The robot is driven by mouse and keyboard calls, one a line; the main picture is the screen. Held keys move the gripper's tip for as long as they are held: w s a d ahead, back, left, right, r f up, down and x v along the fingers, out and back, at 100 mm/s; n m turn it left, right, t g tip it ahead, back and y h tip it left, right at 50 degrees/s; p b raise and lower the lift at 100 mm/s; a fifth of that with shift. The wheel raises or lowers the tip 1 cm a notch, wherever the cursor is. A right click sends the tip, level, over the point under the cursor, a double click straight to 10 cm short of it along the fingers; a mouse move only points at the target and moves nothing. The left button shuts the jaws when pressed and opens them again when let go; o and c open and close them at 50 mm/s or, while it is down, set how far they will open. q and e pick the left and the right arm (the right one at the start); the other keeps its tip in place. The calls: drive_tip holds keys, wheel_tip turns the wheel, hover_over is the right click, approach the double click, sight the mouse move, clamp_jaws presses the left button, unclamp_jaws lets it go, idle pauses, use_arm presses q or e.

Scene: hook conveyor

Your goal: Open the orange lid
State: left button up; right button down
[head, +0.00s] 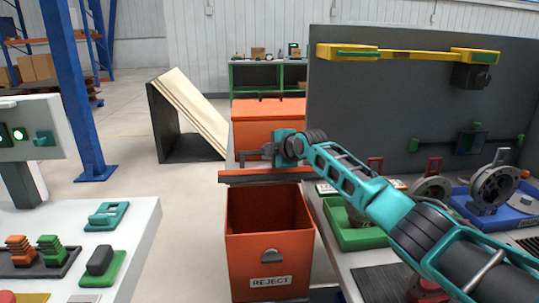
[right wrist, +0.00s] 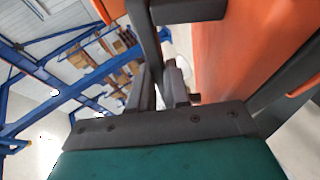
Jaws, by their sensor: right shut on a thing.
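An orange bin (head: 262,245) with a REJECT label stands in the middle of the head view, its inside visible through the open top. The orange lid (head: 266,175) shows as a thin slab above the opening, seen nearly edge-on. My right gripper (head: 262,152) is just above the lid, shut on what looks like its dark handle; the fingers partly hide the grip. In the right wrist view, dark fingers (right wrist: 163,92) are close together beside a large orange surface (right wrist: 228,50); I cannot tell which part this is. My left gripper is out of view.
Another orange box (head: 268,125) stands behind the lid. A table with a green tray (head: 362,238) and a blue tray (head: 512,207) is at right under a grey panel (head: 370,110). A white console (head: 140,235) is at left. Floor between console and bin is clear.

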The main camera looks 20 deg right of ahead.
drive_tip(key=shift+r, duration=0.1)
drive_tip(key=c, duration=1.1)
unclamp_jaws()
drive_tip(key=shift+p+v, duration=0.6)
drive_tip(key=shift+v, duration=5.8)
